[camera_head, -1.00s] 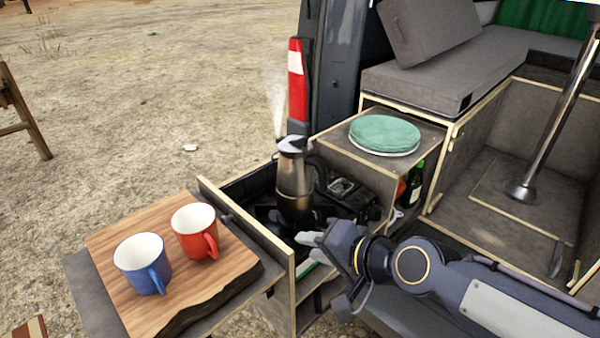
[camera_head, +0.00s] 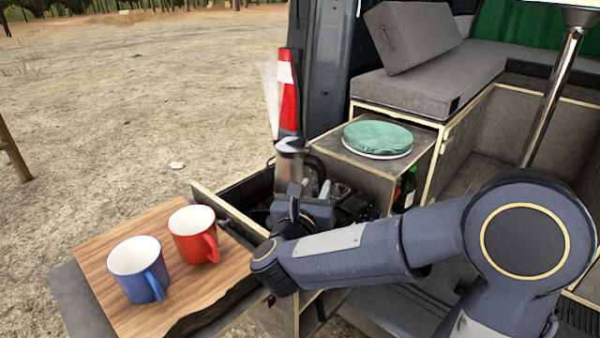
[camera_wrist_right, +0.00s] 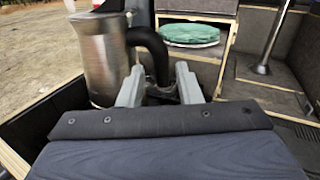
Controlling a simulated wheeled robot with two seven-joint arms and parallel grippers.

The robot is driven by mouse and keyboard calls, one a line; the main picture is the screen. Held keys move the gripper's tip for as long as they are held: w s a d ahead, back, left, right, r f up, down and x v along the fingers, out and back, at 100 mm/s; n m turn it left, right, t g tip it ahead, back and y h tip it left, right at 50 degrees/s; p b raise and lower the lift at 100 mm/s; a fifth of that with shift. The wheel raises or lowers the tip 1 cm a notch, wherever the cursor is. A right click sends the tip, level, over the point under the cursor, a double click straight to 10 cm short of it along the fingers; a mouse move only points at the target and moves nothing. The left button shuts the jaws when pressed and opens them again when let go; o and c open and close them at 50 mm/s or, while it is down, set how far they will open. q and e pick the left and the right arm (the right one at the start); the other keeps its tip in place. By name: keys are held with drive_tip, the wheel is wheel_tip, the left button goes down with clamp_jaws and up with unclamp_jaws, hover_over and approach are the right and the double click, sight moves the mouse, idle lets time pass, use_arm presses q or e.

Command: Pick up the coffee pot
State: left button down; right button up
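The coffee pot (camera_head: 289,165) is a metal pot with a black handle, upright in the open drawer; my right wrist hides its lower part in the head view. In the right wrist view, the pot (camera_wrist_right: 107,62) stands at the left and its black handle (camera_wrist_right: 152,50) curves down toward my fingers. My right gripper (camera_wrist_right: 159,82) is open, with one pale finger on each side of the handle's lower part; I cannot tell whether they touch it. My left gripper is not in view.
A red mug (camera_head: 188,246) and a blue mug (camera_head: 128,272) stand on the wooden board (camera_head: 100,238), left of my arm. A black stove (camera_head: 352,204) sits beside the pot. The drawer wall (camera_head: 222,205) is close by.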

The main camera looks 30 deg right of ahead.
sight(320, 176)
drive_tip(key=p+x, duration=0.2)
drive_tip(key=x, duration=0.4)
drive_tip(key=shift+w+d+f, duration=0.2)
drive_tip(key=shift+w+d, duration=0.05)
drive_tip(key=shift+w, duration=0.05)
clamp_jaws()
drive_tip(key=shift+r, duration=0.1)
